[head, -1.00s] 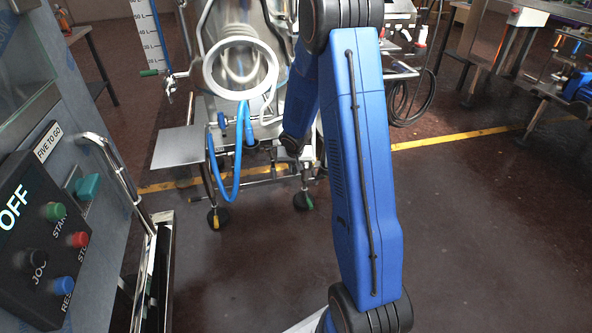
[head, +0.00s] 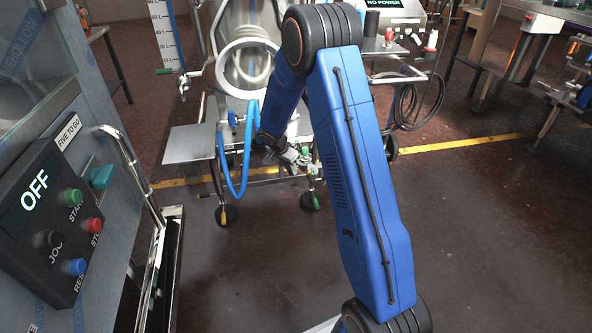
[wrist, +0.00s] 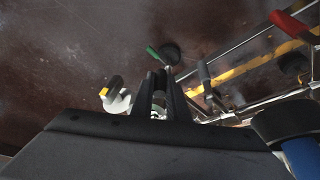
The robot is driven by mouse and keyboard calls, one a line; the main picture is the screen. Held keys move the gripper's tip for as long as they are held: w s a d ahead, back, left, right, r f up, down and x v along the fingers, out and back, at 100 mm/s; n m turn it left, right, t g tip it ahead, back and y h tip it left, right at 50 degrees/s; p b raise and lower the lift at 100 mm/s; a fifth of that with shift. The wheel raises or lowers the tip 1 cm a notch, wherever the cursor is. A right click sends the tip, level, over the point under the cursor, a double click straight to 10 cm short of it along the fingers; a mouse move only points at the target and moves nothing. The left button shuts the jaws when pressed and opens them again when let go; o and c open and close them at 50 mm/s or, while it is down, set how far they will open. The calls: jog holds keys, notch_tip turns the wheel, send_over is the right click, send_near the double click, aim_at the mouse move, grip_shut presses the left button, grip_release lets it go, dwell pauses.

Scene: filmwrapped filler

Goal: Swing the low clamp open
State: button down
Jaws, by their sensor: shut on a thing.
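My gripper (wrist: 158,82) shows in the wrist view with its two dark fingers close together. They are shut on a small pale metal part between them, which I take to be the low clamp (wrist: 158,100); the fingers hide most of it. In the head view my gripper (head: 303,158) is low at the front of the steel machine (head: 188,143), beside its lower frame. The clamp's details are too small there to tell whether it is open or closed.
A blue hose (head: 222,165) loops left of my arm. The control box (head: 50,220) stands at left.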

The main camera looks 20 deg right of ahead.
jog(key=shift+w+a+m+g, duration=0.4)
jog(key=shift+w+m, duration=0.2)
jog(key=shift+m, duration=0.55)
jog(key=shift+w+a+m+g, duration=0.3)
jog(key=shift+w+m+g, duration=0.2)
jog(key=shift+m, duration=0.6)
jog(key=shift+w+a+m+g, duration=0.4)
jog(key=shift+w+m, duration=0.25)
jog(key=shift+m, duration=0.5)
jog(key=c, duration=1.7)
grip_release()
jog(key=shift+d, duration=0.1)
jog(key=v, duration=1.7)
jog(key=shift+w+a+r, duration=0.1)
jog(key=shift+a+r, duration=0.05)
jog(key=shift+a, duration=0.1)
